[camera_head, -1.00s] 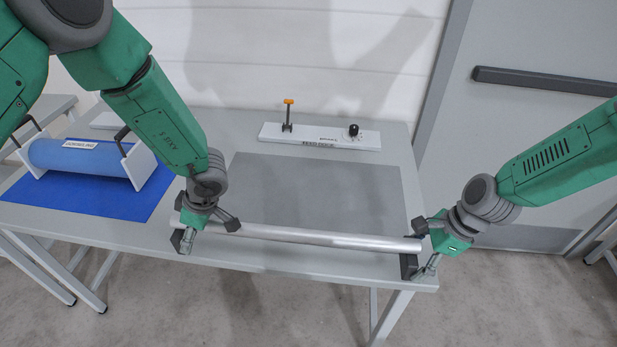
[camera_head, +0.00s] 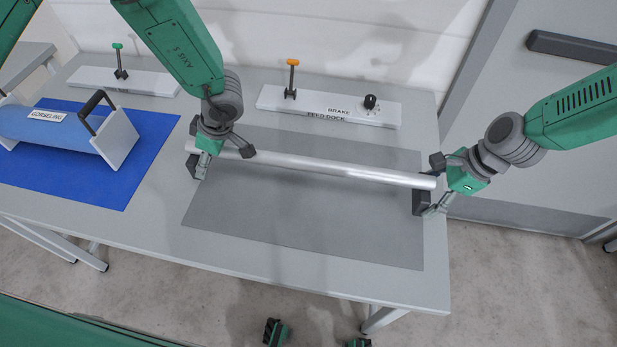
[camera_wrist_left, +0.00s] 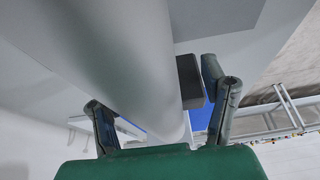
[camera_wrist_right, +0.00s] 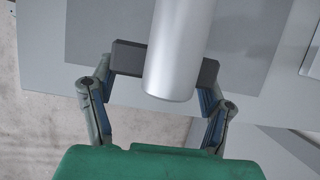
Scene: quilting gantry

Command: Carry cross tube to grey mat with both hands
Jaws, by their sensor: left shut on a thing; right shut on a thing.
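My left gripper (camera_head: 212,150) is shut on the tube's left end. My right gripper (camera_head: 440,188) is shut on its right end. In the left wrist view the tube (camera_wrist_left: 125,60) runs between the fingers, with a dark block beside it. I cannot tell whether the tube touches the mat.
A white feed dock panel (camera_head: 325,113) with an orange-topped lever (camera_head: 292,75) and black knob stands behind the mat. A blue roll (camera_head: 50,130) in white holders sits on a blue mat (camera_head: 120,180) at left. Another white panel (camera_head: 125,82) with a green-topped lever is behind it.

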